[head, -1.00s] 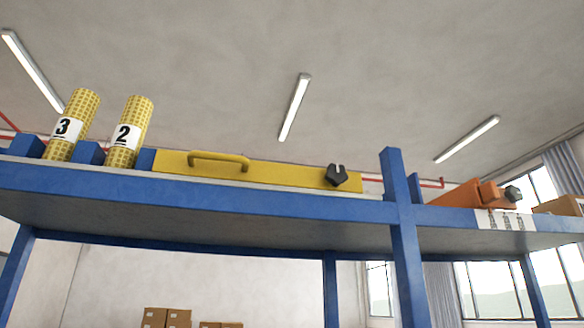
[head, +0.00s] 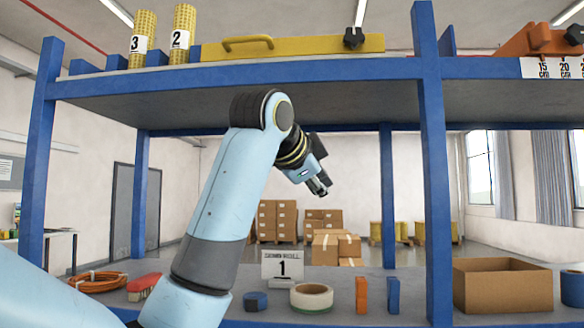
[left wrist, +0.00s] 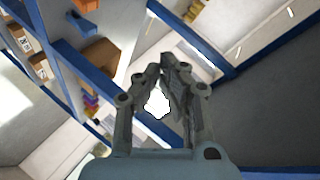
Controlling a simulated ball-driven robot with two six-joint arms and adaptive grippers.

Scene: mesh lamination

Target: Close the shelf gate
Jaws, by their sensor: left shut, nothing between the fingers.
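A long yellow bar with a yellow handle (head: 247,42), which looks like the shelf gate (head: 310,46), lies lengthwise along the top shelf (head: 290,72) of a blue rack. A black knob (head: 353,38) sits near its right end. My left gripper (head: 320,188) is below the top shelf, pointing down and right, apart from the gate and empty. In the left wrist view its fingers (left wrist: 170,60) come together at the tips with nothing held. My right gripper is not in view.
Yellow rolls marked 3 (head: 142,38) and 2 (head: 181,35) stand left of the bar between blue blocks. A blue upright (head: 432,180) stands right of my arm. The lower shelf holds a tape roll (head: 311,298), small blocks and an open carton (head: 502,287).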

